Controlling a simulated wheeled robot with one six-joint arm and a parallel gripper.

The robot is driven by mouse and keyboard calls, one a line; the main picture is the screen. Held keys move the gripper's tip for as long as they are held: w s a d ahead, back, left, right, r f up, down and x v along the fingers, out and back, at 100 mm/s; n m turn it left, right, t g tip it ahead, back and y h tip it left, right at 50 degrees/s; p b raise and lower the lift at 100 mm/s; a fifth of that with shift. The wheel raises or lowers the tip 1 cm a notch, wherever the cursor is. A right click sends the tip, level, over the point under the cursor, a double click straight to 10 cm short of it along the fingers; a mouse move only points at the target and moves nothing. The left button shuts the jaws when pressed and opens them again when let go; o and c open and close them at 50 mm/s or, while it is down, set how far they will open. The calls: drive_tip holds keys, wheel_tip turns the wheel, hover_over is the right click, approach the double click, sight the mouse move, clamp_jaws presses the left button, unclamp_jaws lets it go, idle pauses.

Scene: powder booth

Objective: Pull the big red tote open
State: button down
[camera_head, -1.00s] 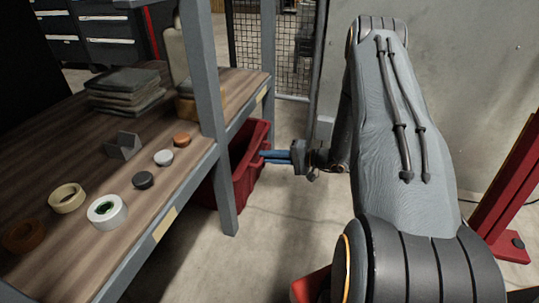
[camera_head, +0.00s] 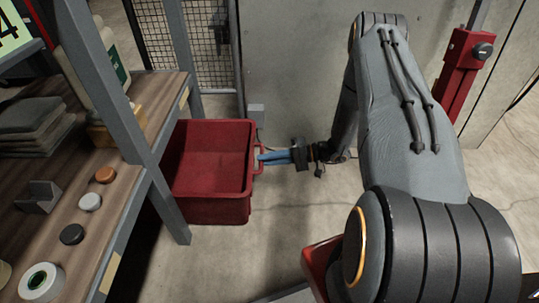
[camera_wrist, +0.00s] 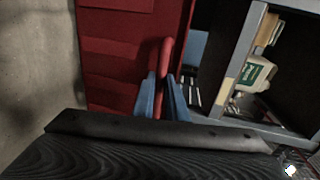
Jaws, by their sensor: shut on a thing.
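The big red tote (camera_head: 212,210) stands on the floor beside the shelf, mostly clear of it, with its left part behind the shelf post. Its open top shows an empty-looking inside. My gripper (camera_head: 264,158) has blue fingers shut on the red handle at the tote's right side. In the wrist view my gripper's blue fingers (camera_wrist: 161,100) close on both sides of the red handle bar (camera_wrist: 165,60), with the red tote wall (camera_wrist: 115,60) behind it.
The wooden-topped shelf (camera_head: 110,205) at left holds tape rolls, small round pieces and folded cloths (camera_head: 30,118). Its grey post (camera_head: 118,115) stands close to the tote. A wire mesh panel (camera_head: 215,40) and a concrete wall are behind. The floor (camera_head: 240,255) in front is open.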

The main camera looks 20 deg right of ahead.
drive_tip(key=shift+d, duration=0.15)
drive_tip(key=c, duration=1.8)
unclamp_jaws()
drive_tip(key=shift+o, duration=0.2)
drive_tip(key=shift+s+d, duration=0.1)
drive_tip(key=p+v, duration=0.2)
drive_tip(key=v, duration=0.5)
drive_tip(key=shift+d+p, duration=0.3)
drive_tip(key=shift+d, duration=0.05)
drive_tip(key=shift+r, duration=0.1)
